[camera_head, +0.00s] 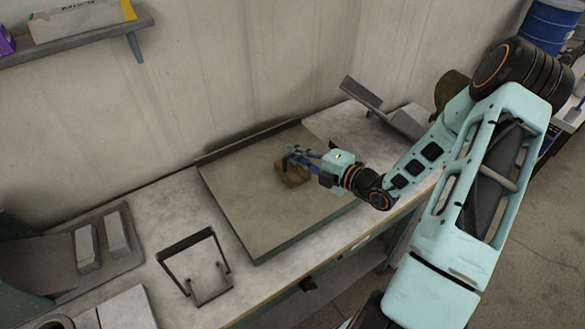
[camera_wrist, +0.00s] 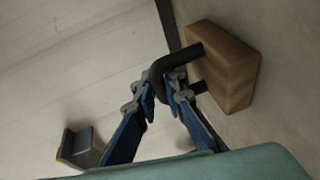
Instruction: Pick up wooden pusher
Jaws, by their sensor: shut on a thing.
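The wooden pusher is a brown block with a dark bent handle. Its block (camera_head: 293,173) is at the middle of the grey work plate (camera_head: 235,205) in the head view, and my gripper (camera_head: 296,158) is at its handle. In the wrist view the block (camera_wrist: 225,65) is at the upper right. The dark handle (camera_wrist: 180,62) reaches left from it, between the blue fingers of my gripper (camera_wrist: 167,92). The fingers are shut on the handle. I cannot tell whether the block touches the plate.
A black metal frame (camera_head: 198,262) stands on the bench left of the plate. Grey blocks (camera_head: 88,248) lie at the far left. A grey angled metal piece (camera_head: 385,108) is at the back right. A shelf (camera_head: 75,42) hangs on the wall. Most of the plate is clear.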

